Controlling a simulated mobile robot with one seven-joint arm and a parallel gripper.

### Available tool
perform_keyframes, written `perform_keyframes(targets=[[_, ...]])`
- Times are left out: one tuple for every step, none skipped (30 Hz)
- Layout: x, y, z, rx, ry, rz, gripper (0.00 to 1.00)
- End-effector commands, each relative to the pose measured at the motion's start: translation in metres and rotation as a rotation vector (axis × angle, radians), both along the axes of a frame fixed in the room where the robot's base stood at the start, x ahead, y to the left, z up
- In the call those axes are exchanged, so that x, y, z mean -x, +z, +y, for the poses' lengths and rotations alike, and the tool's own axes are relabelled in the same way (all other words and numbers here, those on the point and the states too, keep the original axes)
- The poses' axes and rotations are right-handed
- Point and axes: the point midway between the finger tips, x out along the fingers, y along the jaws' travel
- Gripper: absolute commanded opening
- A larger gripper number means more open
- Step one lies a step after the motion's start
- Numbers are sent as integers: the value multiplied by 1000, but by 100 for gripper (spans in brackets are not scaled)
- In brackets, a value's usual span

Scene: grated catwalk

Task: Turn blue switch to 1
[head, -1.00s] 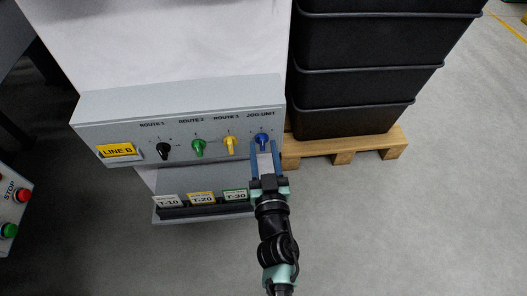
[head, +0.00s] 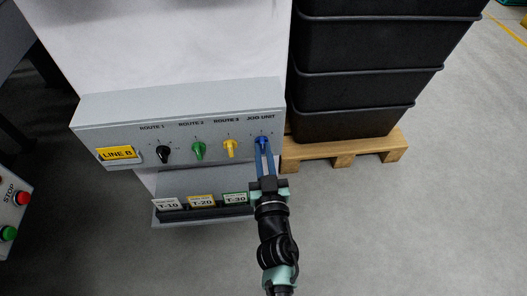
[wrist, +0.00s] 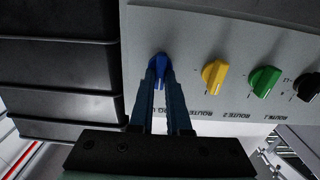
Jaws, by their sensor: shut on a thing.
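The blue switch (head: 262,138) is the rightmost knob on the grey panel, under the label JOG UNIT. My gripper (head: 264,148) reaches up to it from below, with its two fingers shut on the knob. In the wrist view the blue switch (wrist: 161,61) sits between the fingertips of my gripper (wrist: 159,70), which partly hide it. The marks around the blue switch are too small to read, so I cannot tell its setting.
Black (head: 163,153), green (head: 198,150) and yellow (head: 230,147) knobs stand left of it on the panel (head: 110,133). Below hangs a rack with several tags (head: 201,200). Stacked black crates (head: 355,100) on a pallet (head: 345,148) stand close on the right.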

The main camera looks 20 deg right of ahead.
Motion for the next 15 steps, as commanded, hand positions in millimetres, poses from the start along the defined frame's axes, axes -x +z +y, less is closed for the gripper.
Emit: perform_keyframes(targets=[[0,0,0,7,1,2,0],[0,0,1,13,1,4,0],[0,0,1,26,1,7,0],[0,0,1,36,2,10,0],[0,0,1,47,2,14,0],[0,-1,1,66,2,19,0],[0,-1,1,83,1,24,0],[0,-1,1,100,2,29,0],[0,-1,2,126,2,36,0],[0,-1,2,147,3,42,0],[0,-1,2,169,2,49,0],[0,-1,2,200,3,58,0],[0,-1,2,224,3,64,0],[0,-1,2,248,3,71,0],[0,-1,3,283,3,80,0]])
